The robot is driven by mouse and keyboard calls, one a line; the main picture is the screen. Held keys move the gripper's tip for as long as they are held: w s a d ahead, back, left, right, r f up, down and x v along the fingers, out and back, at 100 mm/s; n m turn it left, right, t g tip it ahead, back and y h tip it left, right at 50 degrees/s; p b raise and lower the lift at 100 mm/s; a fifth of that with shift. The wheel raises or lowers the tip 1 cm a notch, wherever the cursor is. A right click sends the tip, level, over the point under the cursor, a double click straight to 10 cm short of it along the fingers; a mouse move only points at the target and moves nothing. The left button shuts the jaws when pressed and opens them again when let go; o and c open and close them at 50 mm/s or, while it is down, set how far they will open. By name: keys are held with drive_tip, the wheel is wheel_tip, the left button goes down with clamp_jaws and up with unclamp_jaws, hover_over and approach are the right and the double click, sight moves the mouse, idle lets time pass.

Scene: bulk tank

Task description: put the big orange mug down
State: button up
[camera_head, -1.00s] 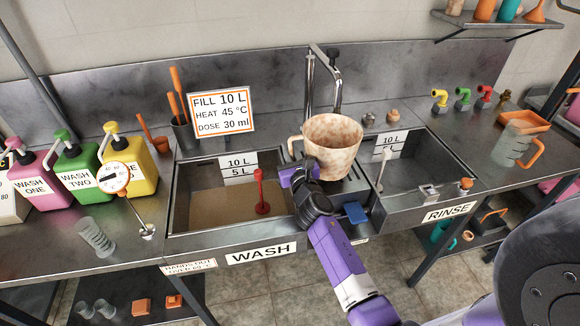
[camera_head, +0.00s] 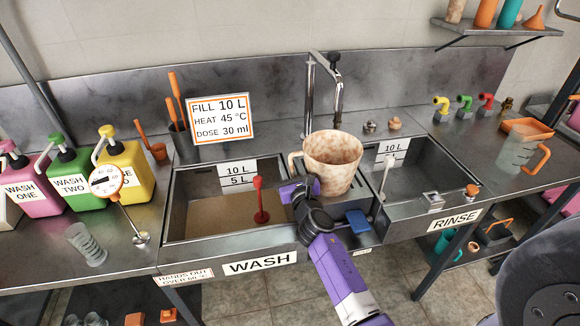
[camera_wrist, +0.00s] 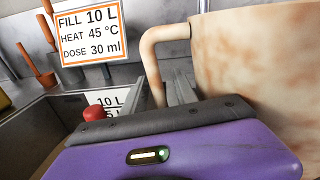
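The big mug (camera_head: 333,162) is mottled cream and orange-brown, upright, over the ledge between the wash and rinse basins, in front of the tap. Its handle points left. I cannot tell whether its base touches the ledge. My gripper (camera_head: 297,183) is at the handle side, low on the mug's left. In the wrist view the mug (camera_wrist: 262,70) fills the right side, and its handle comes down between the two grey fingers of my gripper (camera_wrist: 166,88), which appear shut on it. The fingertips' contact is partly hidden by the gripper body.
The wash basin (camera_head: 180,215) is left of the mug and the rinse basin (camera_head: 440,185) right. A blue block (camera_head: 357,221) lies at the ledge's front. The tap (camera_head: 336,85) stands behind. A red-knobbed plunger (camera_head: 259,200) is in the wash basin.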

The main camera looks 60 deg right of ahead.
drive_tip(key=shift+r, duration=0.25)
drive_tip(key=b+v, duration=0.1)
drive_tip(key=v, duration=1.1)
drive_tip(key=shift+f, duration=0.1)
